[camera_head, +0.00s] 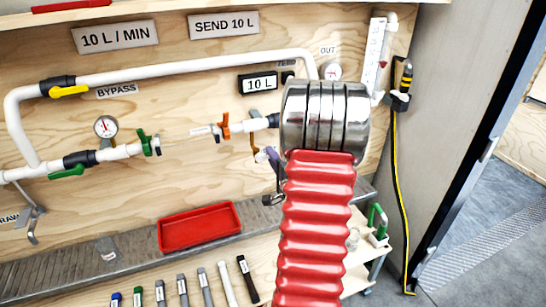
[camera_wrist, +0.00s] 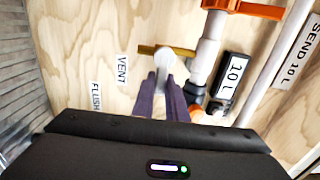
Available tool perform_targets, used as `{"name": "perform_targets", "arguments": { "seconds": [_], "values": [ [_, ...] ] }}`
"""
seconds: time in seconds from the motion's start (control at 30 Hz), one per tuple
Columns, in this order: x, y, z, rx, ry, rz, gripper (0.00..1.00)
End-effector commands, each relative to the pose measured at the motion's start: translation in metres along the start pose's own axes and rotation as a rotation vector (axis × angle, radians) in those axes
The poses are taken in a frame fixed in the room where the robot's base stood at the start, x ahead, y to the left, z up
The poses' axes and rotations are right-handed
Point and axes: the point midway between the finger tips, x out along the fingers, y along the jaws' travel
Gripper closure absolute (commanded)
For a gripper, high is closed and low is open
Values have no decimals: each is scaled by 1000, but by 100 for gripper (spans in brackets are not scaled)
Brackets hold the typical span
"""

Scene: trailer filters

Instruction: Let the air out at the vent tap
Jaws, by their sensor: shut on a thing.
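The VENT label (camera_wrist: 122,69) is on the plywood board in the wrist view. Beside it is the vent tap (camera_wrist: 165,56), a pale grey-white piece in front of a brass-coloured bar (camera_wrist: 148,48). My gripper (camera_wrist: 163,80) has its purple fingers closed on the pale piece. In the head view my gripper (camera_head: 264,156) shows small at the board, just below the brass-coloured part (camera_head: 255,145). My red ribbed arm sleeve and metal rings hide the area to its right. Whether the tap is open is not clear.
White pipework with a yellow-handled bypass valve (camera_head: 68,91), a green-handled valve (camera_head: 146,142) and an orange-handled valve (camera_head: 225,127) runs along the board. A red tray (camera_head: 199,226) sits below, with several tools in front.

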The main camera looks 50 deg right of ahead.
Motion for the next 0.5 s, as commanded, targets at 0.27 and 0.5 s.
{"name": "perform_targets", "arguments": {
  "seconds": [0.27, 0.5],
  "values": [
    [-2, 0, 3, -95, -5, 7, 100],
    [-2, -6, 5, -268, -8, 9, 100]
  ]
}}
